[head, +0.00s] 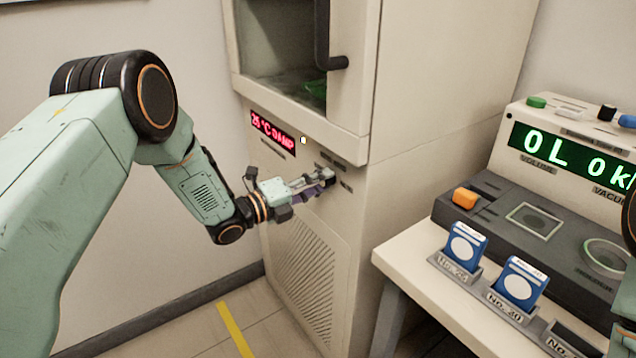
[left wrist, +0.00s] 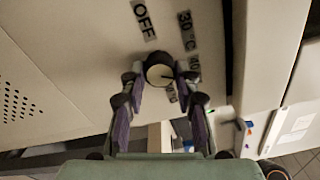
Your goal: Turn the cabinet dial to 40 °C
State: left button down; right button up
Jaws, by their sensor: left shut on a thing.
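The cabinet (head: 340,225) is a beige unit with a red-lit display (head: 272,133) that reads 25 °C DAMP. The dial (left wrist: 159,71), a round knob with a pale face and dark rim, sits on its front panel. Printed marks surround it in the left wrist view: OFF (left wrist: 144,20), 30 °C (left wrist: 187,32) and others that are partly hidden. My left gripper (head: 322,180) reaches the panel below and right of the display. In the left wrist view its fingers (left wrist: 160,79) are closed on both sides of the dial. I cannot read the dial's pointer surely. My right gripper is not in view.
A cabinet door with a black handle (head: 324,45) is above the panel. A white table (head: 410,255) at the right holds a grey device with a green display (head: 575,160) and blue packs in holders (head: 467,247). Floor is clear in front of the cabinet.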

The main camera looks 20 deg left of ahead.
pick_arm(q)
jog(key=shift+w+r+m, duration=0.1)
jog(key=shift+r+m, duration=0.05)
jog(key=shift+m, duration=0.25)
jog(key=c, duration=1)
grip_release()
jog(key=v, duration=1.2)
jog(key=shift+a, duration=0.1)
